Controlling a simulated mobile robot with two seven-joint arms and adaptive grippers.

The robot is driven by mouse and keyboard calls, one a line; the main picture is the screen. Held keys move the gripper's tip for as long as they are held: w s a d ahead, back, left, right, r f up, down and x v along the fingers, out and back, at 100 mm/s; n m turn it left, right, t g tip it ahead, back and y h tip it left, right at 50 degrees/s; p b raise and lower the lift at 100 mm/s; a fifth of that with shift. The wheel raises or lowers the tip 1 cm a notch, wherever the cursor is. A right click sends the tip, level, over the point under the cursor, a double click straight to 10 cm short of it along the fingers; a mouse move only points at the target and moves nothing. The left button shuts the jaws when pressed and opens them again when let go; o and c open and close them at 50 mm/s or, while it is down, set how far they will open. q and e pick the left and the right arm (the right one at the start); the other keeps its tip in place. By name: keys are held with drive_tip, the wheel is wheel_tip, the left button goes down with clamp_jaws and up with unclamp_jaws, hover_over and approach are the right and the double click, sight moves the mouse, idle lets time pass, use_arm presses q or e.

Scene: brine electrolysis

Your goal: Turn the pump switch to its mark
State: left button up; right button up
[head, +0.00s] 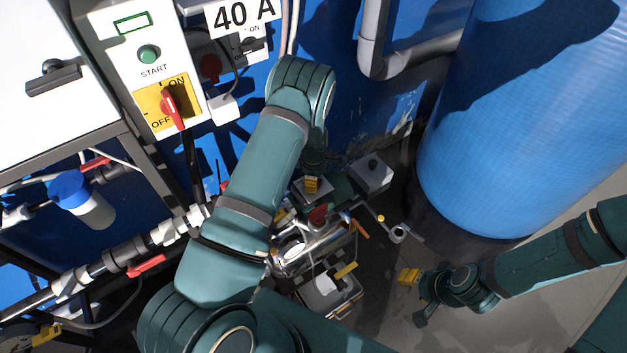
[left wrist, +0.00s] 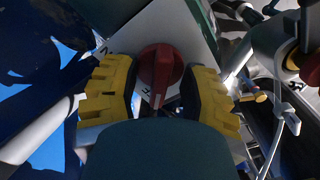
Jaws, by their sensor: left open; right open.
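In the left wrist view, a red rotary knob (left wrist: 160,68) sits on a pale plate (left wrist: 150,32) with dark marks, partly hidden. It looks like the pump switch. My left gripper (left wrist: 161,92) is open, its yellow fingers on either side of the knob; I cannot tell whether they touch it. In the head view my left gripper (head: 312,185) is over a pale box low by the blue wall, and its own fingers and arm hide the knob there. My right gripper (head: 414,296) is open and empty over the floor at the right.
A control panel (head: 130,60) with a green START button and a red ON/OFF handle (head: 172,105) stands at upper left. A large blue tank (head: 520,130) is on the right. Pipes with red-handled valves (head: 147,266) run at lower left. Grey floor (head: 385,310) is open near my right gripper.

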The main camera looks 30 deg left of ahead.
use_arm(q)
clamp_jaws()
drive_tip(key=shift+m, duration=0.3)
idle(0.3)
drive_tip(key=m+b, duration=0.1)
drive_tip(key=m, duration=0.1)
drive_tip(key=shift+f+m+b, duration=0.15)
drive_tip(key=shift+m+b, duration=0.25)
drive_tip(key=m+b, duration=0.2)
drive_tip(key=m, duration=0.3)
drive_tip(key=m+b, duration=0.1)
drive_tip(key=m, duration=0.4)
drive_tip(key=shift+m+b, duration=0.8)
drive_tip(key=shift+m, duration=1.4)
